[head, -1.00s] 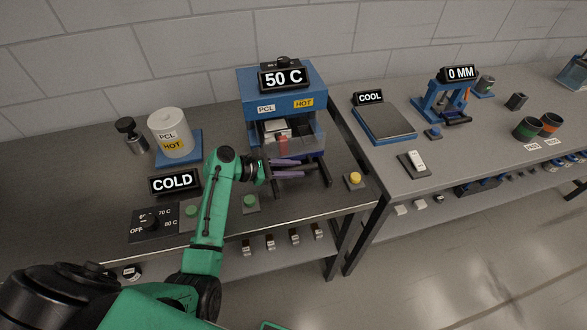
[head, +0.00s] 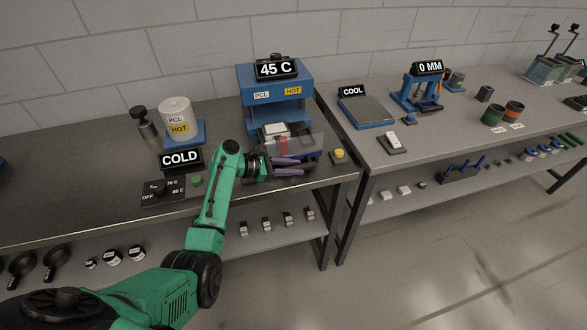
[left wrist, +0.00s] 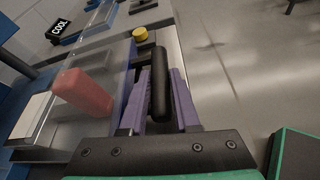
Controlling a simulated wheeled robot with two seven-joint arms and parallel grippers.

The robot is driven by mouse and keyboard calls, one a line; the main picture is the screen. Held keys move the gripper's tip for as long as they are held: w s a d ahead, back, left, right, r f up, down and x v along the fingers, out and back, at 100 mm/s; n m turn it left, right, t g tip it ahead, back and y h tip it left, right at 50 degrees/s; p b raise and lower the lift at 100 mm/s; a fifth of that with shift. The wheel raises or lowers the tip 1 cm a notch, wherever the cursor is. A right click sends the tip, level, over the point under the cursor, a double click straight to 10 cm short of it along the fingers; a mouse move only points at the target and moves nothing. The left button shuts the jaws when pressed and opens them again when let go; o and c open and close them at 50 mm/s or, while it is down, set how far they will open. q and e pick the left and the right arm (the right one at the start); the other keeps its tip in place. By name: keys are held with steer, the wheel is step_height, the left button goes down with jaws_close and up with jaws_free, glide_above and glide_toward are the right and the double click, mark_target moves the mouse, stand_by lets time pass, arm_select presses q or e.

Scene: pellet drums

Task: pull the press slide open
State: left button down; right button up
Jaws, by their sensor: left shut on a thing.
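The blue press (head: 275,82) stands at the back of the left bench, with a 45 C display (head: 276,68) on top and PCL and HOT labels on its front. Its slide carries a white block (head: 274,130), which sits out in front of the press opening beside a clear guard (head: 306,145). My left gripper (head: 289,166), with purple fingers, is at the front of the slide. In the left wrist view its fingers are shut on the black bar handle (left wrist: 160,85). A red block (left wrist: 83,92) shows through the clear guard there. My right gripper is out of view.
A yellow button (head: 339,154) is right of the slide. The right bench, across a narrow gap, holds a COOL plate (head: 365,112). Open floor lies in front.

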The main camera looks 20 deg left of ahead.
arm_select(q)
steer(key=c, duration=0.7)
jaws_free()
steer(key=shift+o, duration=0.2)
steer(key=b+v, duration=0.1)
steer(key=v, duration=1.3)
steer(key=shift+s+a+r+b, duration=0.15)
steer(key=shift+s+a+b, duration=0.05)
steer(key=shift+a+b, duration=0.1)
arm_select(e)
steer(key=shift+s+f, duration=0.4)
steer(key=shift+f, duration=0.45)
arm_select(q)
steer(key=shift+d, duration=0.1)
